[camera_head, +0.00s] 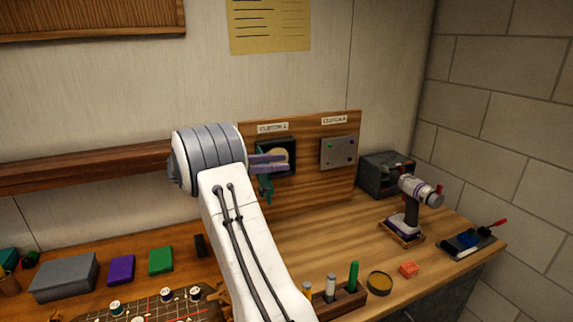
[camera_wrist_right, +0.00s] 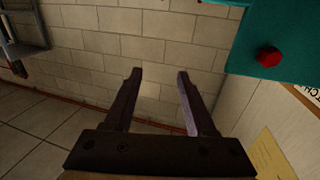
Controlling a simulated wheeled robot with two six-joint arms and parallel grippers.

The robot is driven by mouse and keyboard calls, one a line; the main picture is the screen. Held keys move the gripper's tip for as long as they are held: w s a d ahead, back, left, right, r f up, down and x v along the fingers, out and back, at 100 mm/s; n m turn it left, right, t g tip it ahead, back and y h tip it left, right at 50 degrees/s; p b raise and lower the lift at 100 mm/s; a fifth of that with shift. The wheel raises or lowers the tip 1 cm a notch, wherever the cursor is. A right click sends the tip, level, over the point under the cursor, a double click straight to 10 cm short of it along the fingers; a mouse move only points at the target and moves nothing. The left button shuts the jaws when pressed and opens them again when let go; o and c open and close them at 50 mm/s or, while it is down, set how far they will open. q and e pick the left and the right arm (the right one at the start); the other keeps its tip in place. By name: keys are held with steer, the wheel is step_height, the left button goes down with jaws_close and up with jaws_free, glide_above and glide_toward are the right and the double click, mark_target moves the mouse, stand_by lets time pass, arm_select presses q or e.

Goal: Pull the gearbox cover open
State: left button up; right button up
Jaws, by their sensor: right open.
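A wooden board (camera_head: 311,190) against the back wall carries a dark square housing (camera_head: 290,143) with a pale round inside. A teal piece (camera_head: 265,188), seen nearly edge-on, stands out at the housing's left, partly behind my gripper; it looks like the gearbox cover. In the right wrist view a teal panel (camera_wrist_right: 290,35) with a red knob (camera_wrist_right: 269,57) fills the top right, probably the same cover. My right gripper (camera_head: 287,161) has its purple fingers in front of the housing. The fingers (camera_wrist_right: 160,77) are apart with nothing between them. My left gripper is out of view.
A grey panel (camera_head: 339,153) is mounted on the board's right. On the bench are a dark box (camera_head: 384,175), a drill-like tool (camera_head: 412,205) on a stand, a pen holder (camera_head: 342,301) and an orange block (camera_head: 408,269). The bench middle is mostly clear.

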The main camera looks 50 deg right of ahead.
steer(key=shift+s+d+r, duration=0.3)
steer(key=shift+s+r, duration=0.15)
steer(key=shift+s, duration=0.25)
steer(key=shift+s+d+r, duration=0.3)
steer(key=shift+s+r, duration=0.15)
steer(key=shift+s, duration=0.2)
